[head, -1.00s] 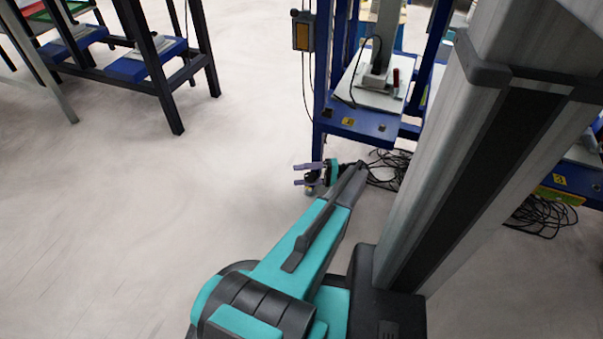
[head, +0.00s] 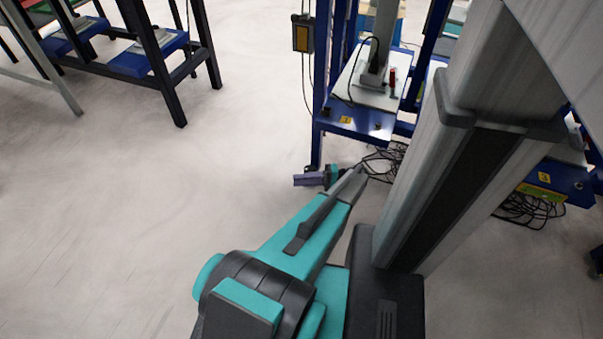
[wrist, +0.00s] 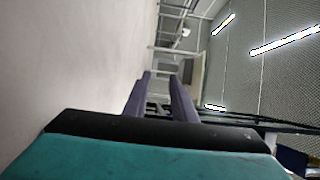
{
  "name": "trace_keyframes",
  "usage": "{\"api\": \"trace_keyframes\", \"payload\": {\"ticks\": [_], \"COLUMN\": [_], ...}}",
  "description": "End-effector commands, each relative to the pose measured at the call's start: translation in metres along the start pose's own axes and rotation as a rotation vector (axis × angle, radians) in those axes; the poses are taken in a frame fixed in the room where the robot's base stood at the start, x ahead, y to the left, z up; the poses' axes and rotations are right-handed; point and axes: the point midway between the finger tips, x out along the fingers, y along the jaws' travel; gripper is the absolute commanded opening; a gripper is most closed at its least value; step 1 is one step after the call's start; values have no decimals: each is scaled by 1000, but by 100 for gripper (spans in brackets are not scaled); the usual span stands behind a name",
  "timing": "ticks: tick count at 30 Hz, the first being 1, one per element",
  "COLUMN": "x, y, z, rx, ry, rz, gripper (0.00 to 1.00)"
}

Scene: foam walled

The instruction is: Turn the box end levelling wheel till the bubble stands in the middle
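I cannot make out a levelling wheel, its box end or a bubble in either view. My gripper (head: 307,179) is low in the head view, beside the foot of the blue frame (head: 355,122), with its purple fingers pointing left. In the head view the fingers overlap. In the wrist view my gripper (wrist: 160,78) shows two purple fingers with a gap between them, open and with nothing seen held. The wrist view looks sideways across pale floor and a far wall.
A white plate (head: 378,90) with a grey post and a small red-handled part sits on the blue frame. Black cables (head: 385,160) lie on the floor beside it. A dark table frame (head: 165,70) stands at upper left. The floor at left is clear.

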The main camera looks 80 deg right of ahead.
Motion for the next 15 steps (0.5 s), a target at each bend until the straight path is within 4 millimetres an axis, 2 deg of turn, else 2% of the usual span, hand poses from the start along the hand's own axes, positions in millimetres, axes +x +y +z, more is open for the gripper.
{"api": "trace_keyframes", "payload": {"ticks": [15], "x": [7], "y": [-7], "z": [50], "rx": [2], "ry": [1], "rz": [1], "gripper": [24]}}
